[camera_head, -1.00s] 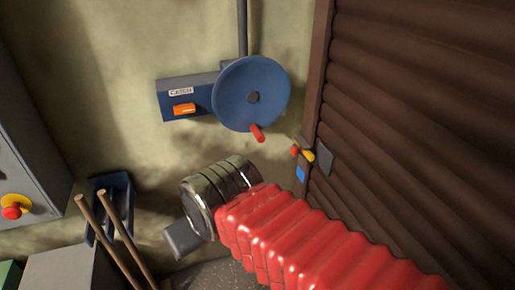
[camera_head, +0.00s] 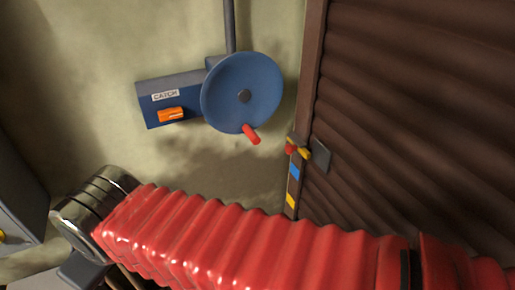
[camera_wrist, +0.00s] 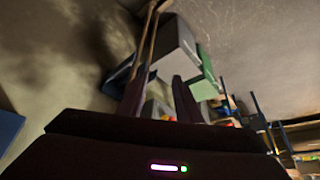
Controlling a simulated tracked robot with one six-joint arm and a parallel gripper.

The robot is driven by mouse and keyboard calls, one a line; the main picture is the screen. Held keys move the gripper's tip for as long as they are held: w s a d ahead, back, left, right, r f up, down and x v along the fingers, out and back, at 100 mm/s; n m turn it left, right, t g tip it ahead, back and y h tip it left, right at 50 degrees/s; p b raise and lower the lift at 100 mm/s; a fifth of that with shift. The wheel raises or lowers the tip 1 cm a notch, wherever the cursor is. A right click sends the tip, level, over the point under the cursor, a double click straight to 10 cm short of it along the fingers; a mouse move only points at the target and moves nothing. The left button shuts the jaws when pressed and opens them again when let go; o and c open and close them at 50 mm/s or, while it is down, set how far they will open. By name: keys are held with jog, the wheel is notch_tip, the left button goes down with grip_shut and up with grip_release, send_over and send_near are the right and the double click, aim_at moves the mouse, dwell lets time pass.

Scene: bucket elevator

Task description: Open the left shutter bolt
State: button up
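The brown slatted shutter (camera_head: 420,110) fills the right of the head view. At its left edge is a small bolt (camera_head: 298,149) with a red and a yellow part, beside a grey plate (camera_head: 320,155). Below it on the frame are a blue mark (camera_head: 294,171) and a yellow mark (camera_head: 291,200). My red-sleeved arm crosses below the bolt, and its wrist end is at the lower left, well away from the bolt. In the wrist view my gripper (camera_wrist: 160,85) has its two dark fingers apart with a gap between them. The bolt is not in the wrist view.
A blue handwheel (camera_head: 225,95) with a red handle (camera_head: 251,134) is on the wall left of the shutter. Beside it is a blue box labelled CATCH (camera_head: 155,112) with an orange lever (camera_head: 171,115). A grey box (camera_wrist: 175,48) and wooden poles (camera_wrist: 145,45) lie beyond my fingers.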

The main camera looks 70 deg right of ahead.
jog(key=shift+w, duration=0.4)
jog(key=shift+o, duration=0.5)
jog(key=shift+o, duration=1.5)
jog(key=shift+d+f, duration=0.1)
jog(key=shift+d, duration=0.2)
jog(key=shift+o, duration=0.4)
jog(key=d+f+n+g+h, duration=0.1)
jog(key=d+f+g+h, duration=0.1)
jog(key=d, duration=0.4)
jog(key=w+d+f+n+g+h, duration=0.1)
jog(key=d+f+g+h, duration=0.1)
jog(key=d, duration=0.4)
jog(key=shift+g, duration=0.5)
jog(key=s+d+f+n+g+h, duration=0.1)
jog(key=d+f+n+g+h, duration=0.2)
jog(key=d, duration=1)
jog(key=s+d+f+n+g+h, duration=0.2)
jog(key=d+f+n+g+h, duration=0.1)
jog(key=d, duration=1)
jog(key=s+d+f+n+g+h, duration=0.2)
jog(key=d+f+g, duration=0.4)
jog(key=d, duration=0.7)
jog(key=f+n+h, duration=0.1)
jog(key=n, duration=0.1)
jog(key=shift+s+d+n+h, duration=0.2)
jog(key=shift+n+h, duration=0.1)
jog(key=shift+n, duration=0.1)
